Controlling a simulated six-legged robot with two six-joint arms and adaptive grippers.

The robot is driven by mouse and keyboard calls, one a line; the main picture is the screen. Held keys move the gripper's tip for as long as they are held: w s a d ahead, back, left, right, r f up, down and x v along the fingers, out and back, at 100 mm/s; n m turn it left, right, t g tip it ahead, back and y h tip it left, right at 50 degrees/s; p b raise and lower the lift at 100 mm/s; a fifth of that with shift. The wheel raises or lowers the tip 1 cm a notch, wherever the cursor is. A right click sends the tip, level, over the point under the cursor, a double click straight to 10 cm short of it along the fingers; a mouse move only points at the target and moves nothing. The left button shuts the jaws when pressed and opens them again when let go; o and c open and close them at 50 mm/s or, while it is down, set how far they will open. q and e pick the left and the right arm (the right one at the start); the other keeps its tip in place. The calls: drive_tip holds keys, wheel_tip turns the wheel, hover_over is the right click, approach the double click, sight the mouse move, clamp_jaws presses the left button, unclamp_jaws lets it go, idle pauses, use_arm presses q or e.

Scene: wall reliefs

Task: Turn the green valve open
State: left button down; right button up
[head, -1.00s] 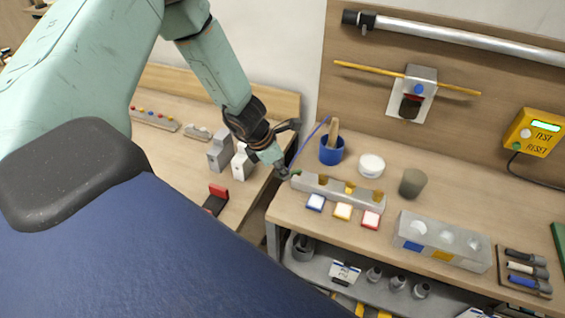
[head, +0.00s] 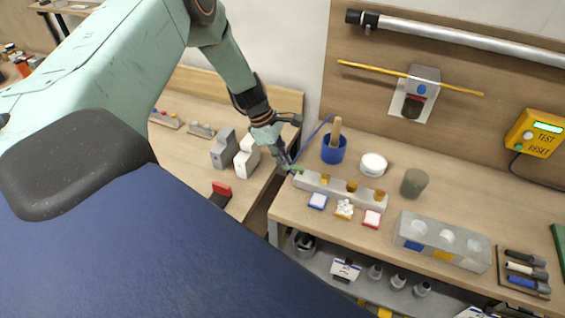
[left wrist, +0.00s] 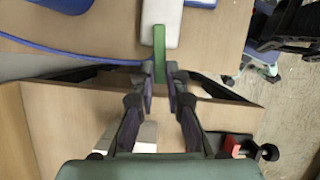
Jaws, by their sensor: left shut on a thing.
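The grey valve block (head: 335,190) lies along the left front part of the right workbench, with several brass-coloured fittings on top. The green valve handle (head: 298,169) is at its left end, largely hidden by my fingers. In the left wrist view the green handle (left wrist: 159,42) is a long narrow bar that runs from the block's pale end (left wrist: 162,18) down between my fingertips. My left gripper (head: 290,167) is shut on the green handle; it also shows in the left wrist view (left wrist: 166,76). A blue hose (head: 316,133) reaches the block's left end. My right gripper is not in view.
A gap separates this bench from the left bench (head: 185,157).

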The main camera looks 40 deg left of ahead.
use_arm(q)
drive_tip(key=shift+w+m+b, duration=0.3)
drive_tip(key=shift+m+b, duration=0.15)
drive_tip(key=shift+m, duration=0.25)
drive_tip(key=shift+g, duration=0.3)
drive_tip(key=c, duration=1.4)
unclamp_jaws()
drive_tip(key=shift+w, duration=0.15)
drive_tip(key=shift+o, duration=0.2)
drive_tip(key=v, duration=1.2)
